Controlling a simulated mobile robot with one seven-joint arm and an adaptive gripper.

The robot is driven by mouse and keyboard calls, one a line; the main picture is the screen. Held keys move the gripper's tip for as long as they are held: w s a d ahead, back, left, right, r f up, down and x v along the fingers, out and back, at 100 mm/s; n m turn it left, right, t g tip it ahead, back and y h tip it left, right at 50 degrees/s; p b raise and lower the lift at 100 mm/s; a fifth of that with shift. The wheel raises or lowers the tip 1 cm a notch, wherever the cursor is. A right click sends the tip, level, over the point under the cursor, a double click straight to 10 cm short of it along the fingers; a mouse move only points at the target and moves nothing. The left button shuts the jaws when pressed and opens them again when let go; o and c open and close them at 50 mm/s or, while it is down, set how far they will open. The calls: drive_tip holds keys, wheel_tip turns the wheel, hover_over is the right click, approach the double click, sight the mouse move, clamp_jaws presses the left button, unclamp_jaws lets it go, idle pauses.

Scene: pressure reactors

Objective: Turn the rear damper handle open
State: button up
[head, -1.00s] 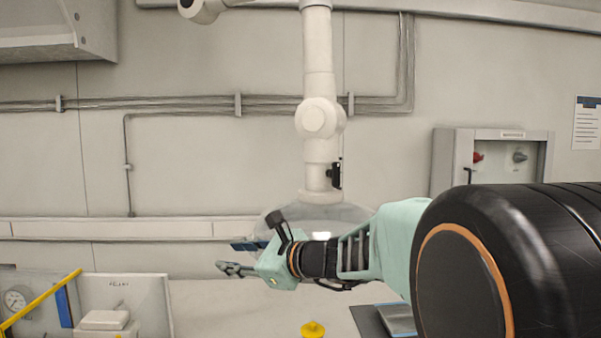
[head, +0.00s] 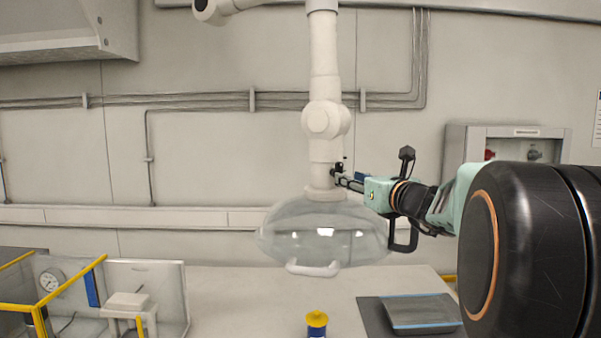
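A white extraction arm (head: 323,85) hangs down in the middle of the head view and ends in a clear dome hood (head: 300,235). A small black damper handle (head: 339,167) is on the right side of its lower tube, just above the hood. My gripper (head: 338,176) comes in from the right, with its fingertips at the handle and partly covering it. I cannot tell whether the fingers touch it or are closed around it. The handle's exact angle is hidden.
The hood, with its white front grip (head: 314,269), lies just below and left of my gripper. A yellow-topped blue container (head: 316,322) and a dark flat device (head: 420,314) are on the bench. A wall box (head: 500,143) is behind my arm.

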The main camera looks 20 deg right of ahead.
sight(339, 186)
drive_tip(key=shift+w+a+p, duration=0.2)
drive_tip(key=shift+w+p, duration=0.1)
drive_tip(key=shift+w, duration=1.3)
drive_tip(key=shift+w+a+p, duration=0.15)
drive_tip(key=shift+w+p, duration=0.15)
drive_tip(key=shift+w, duration=1.25)
drive_tip(key=shift+c, duration=0.7)
clamp_jaws()
